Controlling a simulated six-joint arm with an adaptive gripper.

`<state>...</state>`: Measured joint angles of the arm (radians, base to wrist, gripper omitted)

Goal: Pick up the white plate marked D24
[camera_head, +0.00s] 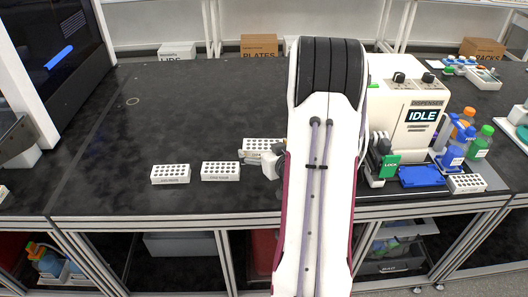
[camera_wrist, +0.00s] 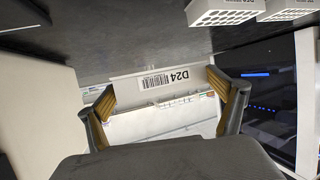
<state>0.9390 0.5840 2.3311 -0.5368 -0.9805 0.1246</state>
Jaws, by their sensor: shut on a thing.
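The white plate marked D24 (camera_wrist: 140,84) is between the two fingers of my gripper (camera_wrist: 168,98) in the wrist view. Its label and barcode face the camera, upside down. My gripper is shut on it, with one finger pad at each end. In the head view a white plate (camera_head: 262,145) with a grid of round wells shows at my gripper, just left of my arm. My arm hides part of that area, and I cannot tell there whether the plate touches the bench.
Two other white plates (camera_head: 171,174) (camera_head: 221,171) lie to the left near the bench's front edge. A dispenser (camera_head: 418,130) reading IDLE stands right of my arm, with a blue tray (camera_head: 422,176) and several bottles. The black bench (camera_head: 200,105) is clear behind the plates.

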